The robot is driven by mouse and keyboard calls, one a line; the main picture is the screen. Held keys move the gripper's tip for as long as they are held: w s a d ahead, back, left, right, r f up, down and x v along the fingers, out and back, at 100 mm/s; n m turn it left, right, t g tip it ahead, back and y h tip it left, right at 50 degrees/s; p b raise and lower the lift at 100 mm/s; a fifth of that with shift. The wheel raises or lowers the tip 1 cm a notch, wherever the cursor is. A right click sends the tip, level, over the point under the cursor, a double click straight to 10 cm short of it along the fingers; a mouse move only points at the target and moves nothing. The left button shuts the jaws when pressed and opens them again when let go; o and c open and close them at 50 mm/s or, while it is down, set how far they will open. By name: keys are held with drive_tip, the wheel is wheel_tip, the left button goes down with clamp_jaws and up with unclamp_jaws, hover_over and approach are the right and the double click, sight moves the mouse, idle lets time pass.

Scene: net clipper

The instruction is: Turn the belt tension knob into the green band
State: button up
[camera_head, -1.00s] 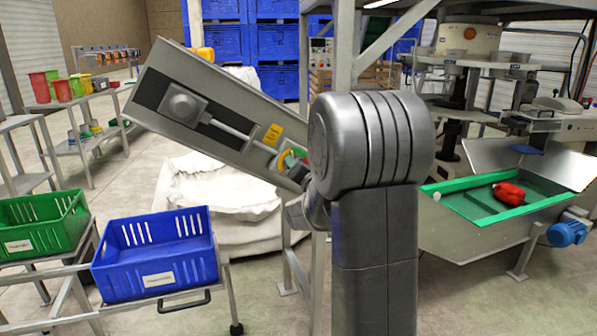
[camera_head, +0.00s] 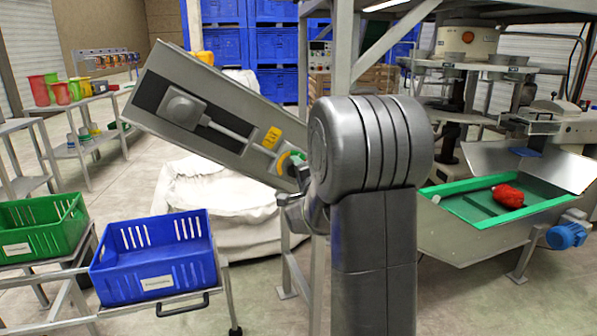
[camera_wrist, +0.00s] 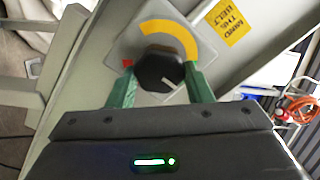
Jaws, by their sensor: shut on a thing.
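The black belt tension knob (camera_wrist: 160,72) sits on a square dial plate with a yellow arc (camera_wrist: 172,34) above it and a red patch (camera_wrist: 127,62) at its left. A pale mark shows on the knob's lower right. No green band is clear in the wrist view; the right finger covers part of the dial there. My gripper (camera_wrist: 160,82) is shut on the knob, one green finger on each side. In the head view the dial (camera_head: 284,158) shows partly at the slanted panel's lower end. My arm hides the knob and most of the gripper there.
A yellow label (camera_wrist: 230,20) is on the panel (camera_head: 215,70) beside the dial. Blue (camera_head: 155,278) and green (camera_head: 45,245) crates stand at the left. A white sack (camera_head: 215,205) lies behind. A metal post stands close behind my arm.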

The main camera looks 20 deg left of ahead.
idle(0.4)
drive_tip(key=o, duration=1)
drive_tip(key=shift+d, duration=0.1)
drive_tip(key=v, duration=1.3)
drive_tip(key=shift+s+d, duration=0.3)
drive_tip(key=shift+w+a, duration=0.1)
drive_tip(key=x, duration=1.3)
drive_tip(key=shift+w+a, duration=0.2)
drive_tip(key=shift+a, duration=0.1)
drive_tip(key=shift+d, duration=0.1)
